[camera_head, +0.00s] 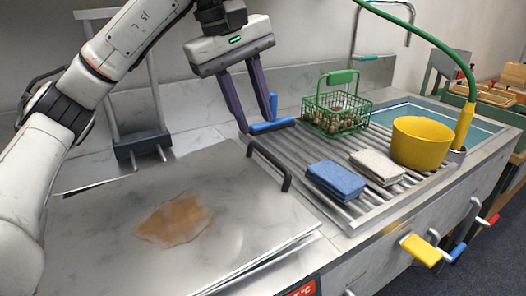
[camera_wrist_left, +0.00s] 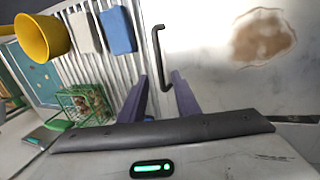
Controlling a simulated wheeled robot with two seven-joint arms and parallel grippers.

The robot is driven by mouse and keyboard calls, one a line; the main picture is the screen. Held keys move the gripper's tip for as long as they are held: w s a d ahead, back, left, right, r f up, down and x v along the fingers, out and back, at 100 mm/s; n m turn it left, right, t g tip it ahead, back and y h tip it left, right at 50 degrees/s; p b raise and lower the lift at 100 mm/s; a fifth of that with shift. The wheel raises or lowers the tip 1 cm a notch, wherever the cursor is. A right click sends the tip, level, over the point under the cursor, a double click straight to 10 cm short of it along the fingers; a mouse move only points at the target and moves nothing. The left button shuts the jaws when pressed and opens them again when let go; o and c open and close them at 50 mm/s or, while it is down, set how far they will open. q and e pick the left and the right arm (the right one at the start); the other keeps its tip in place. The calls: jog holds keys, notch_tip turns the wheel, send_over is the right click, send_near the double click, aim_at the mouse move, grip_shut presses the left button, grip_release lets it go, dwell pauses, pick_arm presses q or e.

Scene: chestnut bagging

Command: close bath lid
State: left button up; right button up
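The bath lid (camera_head: 110,225) is a wide grey metal panel with a brown stain. It lies flat or nearly flat at the left of the counter, and a thin dark line shows under its front right edge. Its black bar handle (camera_head: 270,166) runs along the right edge and also shows in the left wrist view (camera_wrist_left: 157,48). My left gripper (camera_head: 256,124) is open and empty, above and behind the handle. In the left wrist view its two purple fingers (camera_wrist_left: 160,76) are spread, with the handle lying between and ahead of them. My right gripper is out of view.
A blue lever (camera_head: 270,127) is close to the left fingertips.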

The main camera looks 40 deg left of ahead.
aim_at(266, 153)
pick_arm(q)
jog(key=b+x, duration=0.1)
jog(key=x, duration=0.6)
jog(key=shift+f, duration=0.15)
grip_shut()
